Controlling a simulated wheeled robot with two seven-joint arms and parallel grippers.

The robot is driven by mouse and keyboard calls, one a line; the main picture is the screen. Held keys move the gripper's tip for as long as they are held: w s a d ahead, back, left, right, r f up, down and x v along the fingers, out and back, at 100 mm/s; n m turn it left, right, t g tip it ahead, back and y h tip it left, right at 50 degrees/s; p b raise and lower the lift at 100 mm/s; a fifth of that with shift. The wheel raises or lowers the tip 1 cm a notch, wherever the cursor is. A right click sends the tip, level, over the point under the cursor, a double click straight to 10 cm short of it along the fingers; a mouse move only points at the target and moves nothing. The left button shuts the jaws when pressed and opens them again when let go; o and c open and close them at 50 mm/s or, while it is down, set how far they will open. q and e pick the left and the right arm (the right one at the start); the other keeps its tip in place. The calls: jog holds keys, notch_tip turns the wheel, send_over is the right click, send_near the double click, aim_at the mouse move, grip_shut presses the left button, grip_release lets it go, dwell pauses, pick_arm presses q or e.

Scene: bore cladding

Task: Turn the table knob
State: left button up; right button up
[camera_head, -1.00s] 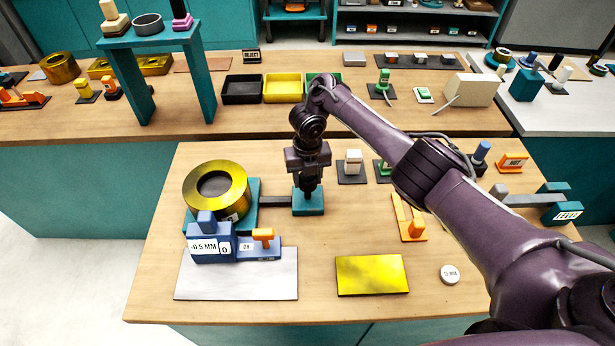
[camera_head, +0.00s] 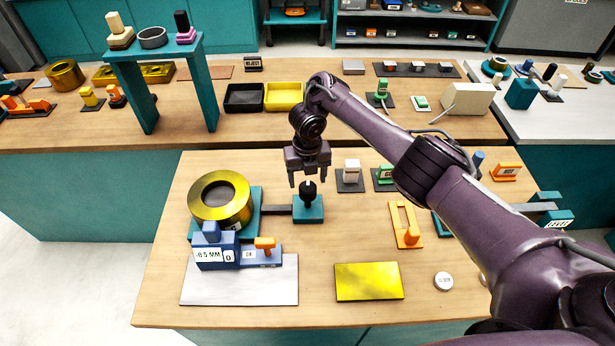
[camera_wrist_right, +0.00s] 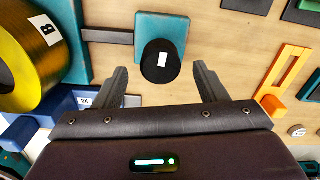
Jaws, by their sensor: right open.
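The table knob (camera_head: 308,189) is black and stands upright on a teal block (camera_head: 309,212), right of the brass ring. In the right wrist view the knob (camera_wrist_right: 160,64) shows from above as a black disc with a white mark. My right gripper (camera_head: 309,180) is open and empty just above the knob. Its two fingers stand either side of the knob in the right wrist view (camera_wrist_right: 161,75), apart from it. My left gripper is not in view.
A large brass ring (camera_head: 220,197) on a teal base joins the knob block by a dark bar. A blue gauge (camera_head: 216,247), a yellow plate (camera_head: 369,282) and an orange slider frame (camera_head: 405,225) lie nearby. Small posts (camera_head: 351,174) stand behind right. Front right wood is mostly clear.

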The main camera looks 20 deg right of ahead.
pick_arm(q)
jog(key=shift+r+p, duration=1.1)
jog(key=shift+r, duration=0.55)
pick_arm(e)
jog(key=shift+r, duration=1.7)
